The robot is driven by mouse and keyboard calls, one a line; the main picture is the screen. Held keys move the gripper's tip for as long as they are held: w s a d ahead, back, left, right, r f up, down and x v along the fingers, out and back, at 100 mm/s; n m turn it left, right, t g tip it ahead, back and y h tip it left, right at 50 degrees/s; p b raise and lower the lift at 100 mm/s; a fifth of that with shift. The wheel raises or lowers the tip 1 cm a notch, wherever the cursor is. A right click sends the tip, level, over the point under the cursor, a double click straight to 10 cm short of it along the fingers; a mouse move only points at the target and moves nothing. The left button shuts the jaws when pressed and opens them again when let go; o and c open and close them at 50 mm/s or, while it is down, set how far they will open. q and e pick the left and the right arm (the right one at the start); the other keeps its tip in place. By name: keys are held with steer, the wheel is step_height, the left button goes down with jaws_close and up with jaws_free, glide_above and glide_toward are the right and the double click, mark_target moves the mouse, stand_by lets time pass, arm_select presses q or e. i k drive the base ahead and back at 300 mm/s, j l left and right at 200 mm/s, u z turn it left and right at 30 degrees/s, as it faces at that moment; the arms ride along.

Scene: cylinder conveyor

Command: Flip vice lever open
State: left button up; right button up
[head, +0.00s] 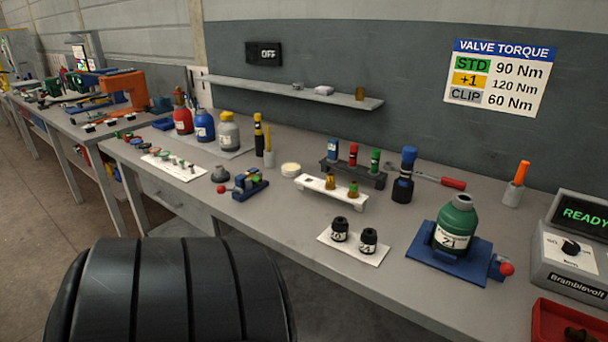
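A red ball knob (507,269) sticks out at the base's right side. A smaller blue vice (248,186) stands near the bench middle, with a red ball-ended lever (221,190) pointing left. I cannot tell from the picture which of the two is the named vice, nor how tightly either is closed. Neither of my grippers is in view.
Racks with coloured fittings (352,173) and a black and blue bottle (403,178) are behind. A READY tester (570,245) and red tray (562,325) are at right. The front bench strip (300,240) is clear.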

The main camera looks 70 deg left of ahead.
mark_target(220, 189)
steer(key=u, duration=2.7)
